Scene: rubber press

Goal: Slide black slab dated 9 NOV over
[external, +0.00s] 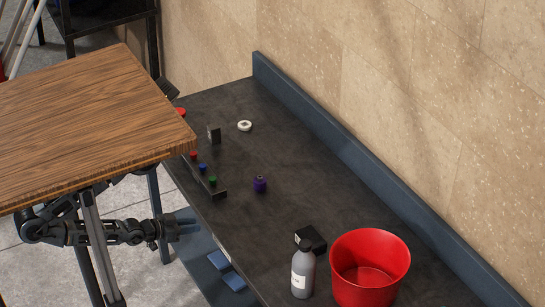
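A small black block (311,239) lies on the dark bench top, behind the grey bottle and left of the red bucket. A second dark upright block (214,134) with a pale side stands farther back. No date can be read on either, so I cannot tell which is the slab dated 9 NOV. My gripper (168,229) is at the end of my dark arm, low at the left, beside the bench's front edge and below the wooden tabletop. It is apart from both blocks. Its fingers are too small and dark to show whether they are open.
A red bucket (370,268) and a grey bottle (302,274) stand at the near end. A purple piece (260,184), a white ring (245,126) and a strip with coloured knobs (211,184) are farther back. A wooden tabletop (90,120) overhangs my arm. The bench middle is clear.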

